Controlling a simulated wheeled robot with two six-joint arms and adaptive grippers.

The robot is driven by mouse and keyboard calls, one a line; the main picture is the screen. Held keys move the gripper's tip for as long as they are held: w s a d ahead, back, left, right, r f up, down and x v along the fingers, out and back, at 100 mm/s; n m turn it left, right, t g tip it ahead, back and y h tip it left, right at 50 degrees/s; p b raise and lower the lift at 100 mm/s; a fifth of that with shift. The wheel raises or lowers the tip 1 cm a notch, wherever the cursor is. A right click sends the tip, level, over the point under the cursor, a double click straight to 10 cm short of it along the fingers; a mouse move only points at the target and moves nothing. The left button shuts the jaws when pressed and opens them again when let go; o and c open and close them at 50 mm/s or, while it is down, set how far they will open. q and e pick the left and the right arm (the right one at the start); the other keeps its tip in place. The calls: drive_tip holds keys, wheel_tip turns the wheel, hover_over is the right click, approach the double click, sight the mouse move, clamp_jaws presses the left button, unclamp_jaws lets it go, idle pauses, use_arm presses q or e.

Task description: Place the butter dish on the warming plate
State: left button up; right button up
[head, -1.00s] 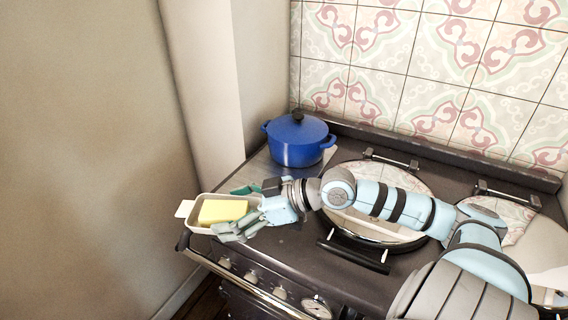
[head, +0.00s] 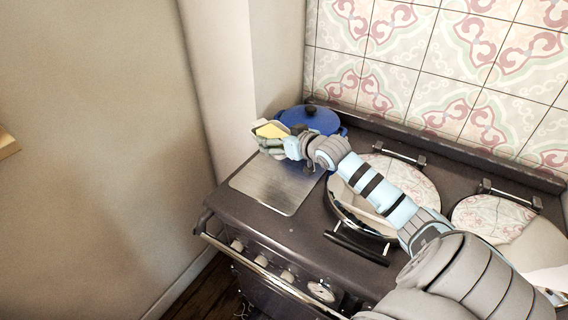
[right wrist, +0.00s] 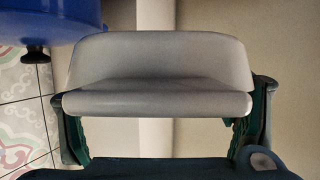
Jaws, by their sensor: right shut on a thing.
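The butter dish, pale with a yellow block of butter (head: 271,130) in it, is in my right gripper (head: 272,143), at the back left of the stove in the head view. The gripper is shut on the dish. In the right wrist view the dish's pale wall (right wrist: 160,70) spans the space between the two green-lined fingers (right wrist: 160,125). The warming plate (head: 275,186) is the bare brushed metal plate at the stove's left end. The dish appears above the plate's back part, beside the blue pot; its exact height is unclear. My left gripper is not in view.
A blue lidded pot (head: 312,120) stands behind the plate, close to my right gripper, and also shows in the right wrist view (right wrist: 48,20). Round chrome lids (head: 410,180) lie to the right. A rail (head: 262,275) runs along the stove's front.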

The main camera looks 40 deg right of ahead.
sight(280, 179)
wheel_tip(280, 179, down, 13)
drive_tip(key=b, duration=0.2)
drive_tip(key=shift+f+b, duration=0.15)
drive_tip(key=shift+b, duration=0.25)
drive_tip(key=o, duration=1.4)
